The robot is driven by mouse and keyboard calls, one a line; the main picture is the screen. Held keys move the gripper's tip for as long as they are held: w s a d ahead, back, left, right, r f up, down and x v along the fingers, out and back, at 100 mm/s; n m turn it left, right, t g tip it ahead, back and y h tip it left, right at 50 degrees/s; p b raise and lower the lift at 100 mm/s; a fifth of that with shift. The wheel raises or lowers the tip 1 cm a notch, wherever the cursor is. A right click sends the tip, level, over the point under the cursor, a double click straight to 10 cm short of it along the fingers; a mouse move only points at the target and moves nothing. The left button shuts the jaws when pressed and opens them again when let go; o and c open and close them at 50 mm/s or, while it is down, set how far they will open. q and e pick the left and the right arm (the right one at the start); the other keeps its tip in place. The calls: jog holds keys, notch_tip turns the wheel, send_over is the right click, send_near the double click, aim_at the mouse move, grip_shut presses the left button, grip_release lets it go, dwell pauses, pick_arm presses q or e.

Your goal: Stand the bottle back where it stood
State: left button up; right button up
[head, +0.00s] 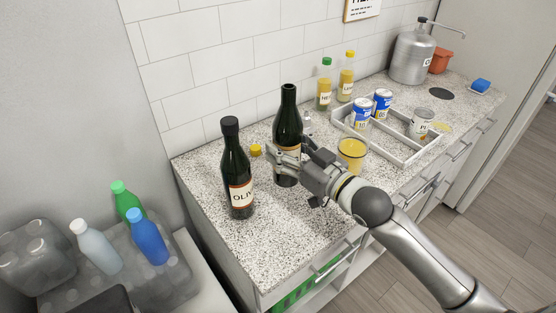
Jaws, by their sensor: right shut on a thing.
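A dark green bottle (288,112) without a visible cap is upright over the speckled counter (290,225), near the back wall. My right gripper (283,155) is shut on its middle and hides part of it. I cannot tell whether its base touches the counter. A second dark bottle (235,165) with a black cap and an olive label stands apart at the left of it. My left gripper is not in view.
A yellow-capped item (256,150) stands between the dark bottles. A glass of yellow liquid (352,154) is just right of my gripper. A tray (396,146) with several cans lies farther right. The front left counter is clear.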

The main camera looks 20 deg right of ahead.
jog(key=w+f, duration=0.1)
jog(key=w+a+f, duration=0.1)
jog(key=f, duration=0.1)
jog(key=shift+w+a+f, duration=0.1)
jog(key=shift+w, duration=0.2)
notch_tip(320, 180, down, 2)
jog(key=shift+w+f+p, duration=0.1)
jog(key=shift+p, duration=0.3)
jog(key=shift+f, duration=0.5)
jog(key=o, duration=0.7)
jog(key=shift+f, duration=0.3)
jog(key=o, duration=0.4)
jog(key=shift+r, duration=0.1)
